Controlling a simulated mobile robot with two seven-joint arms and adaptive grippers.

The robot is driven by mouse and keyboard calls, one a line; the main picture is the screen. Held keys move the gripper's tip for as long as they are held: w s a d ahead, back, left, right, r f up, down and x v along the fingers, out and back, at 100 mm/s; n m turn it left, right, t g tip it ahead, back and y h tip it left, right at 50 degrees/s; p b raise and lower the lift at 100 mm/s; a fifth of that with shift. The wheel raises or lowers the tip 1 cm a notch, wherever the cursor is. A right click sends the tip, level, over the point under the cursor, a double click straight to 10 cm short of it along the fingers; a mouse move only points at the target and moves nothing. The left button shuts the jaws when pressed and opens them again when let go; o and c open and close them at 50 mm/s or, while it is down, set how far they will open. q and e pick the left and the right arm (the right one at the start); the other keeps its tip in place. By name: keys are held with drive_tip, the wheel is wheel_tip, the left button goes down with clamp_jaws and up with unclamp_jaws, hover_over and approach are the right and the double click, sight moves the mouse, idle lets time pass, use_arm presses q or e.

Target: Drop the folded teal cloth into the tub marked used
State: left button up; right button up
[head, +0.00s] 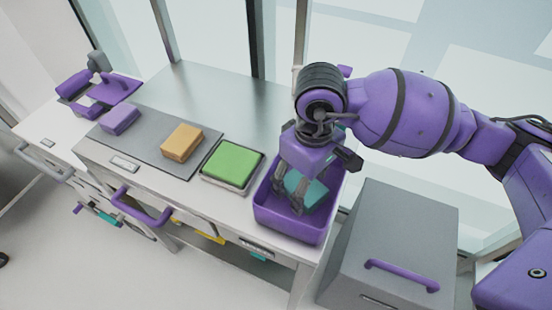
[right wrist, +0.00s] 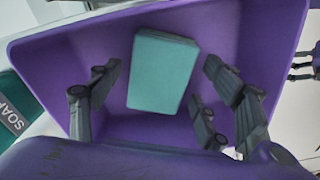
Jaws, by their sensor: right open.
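The folded teal cloth (head: 312,193) lies inside the purple tub (head: 290,222) at the table's right end. It also shows in the right wrist view (right wrist: 163,75), flat against the tub's inside and apart from the fingers. No marking on the tub can be read in these frames. My right gripper (head: 318,180) reaches down into the tub from above. Its fingers are spread open on either side of the cloth, as the right wrist view (right wrist: 162,64) shows, with gaps to it. The fingers partly hide the cloth in the head view. My left gripper is not in view.
A green folded piece (head: 233,160) sits in a shallow tray left of the tub. An orange block (head: 182,143) and a lilac block (head: 120,119) lie on a grey mat. A grey cabinet (head: 400,235) with a purple handle stands right of the table.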

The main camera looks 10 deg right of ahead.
drive_tip(key=shift+r, duration=0.15)
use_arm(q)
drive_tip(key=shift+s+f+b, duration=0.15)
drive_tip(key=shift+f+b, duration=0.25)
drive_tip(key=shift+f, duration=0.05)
use_arm(e)
wheel_tip(320, 180, up, 12)
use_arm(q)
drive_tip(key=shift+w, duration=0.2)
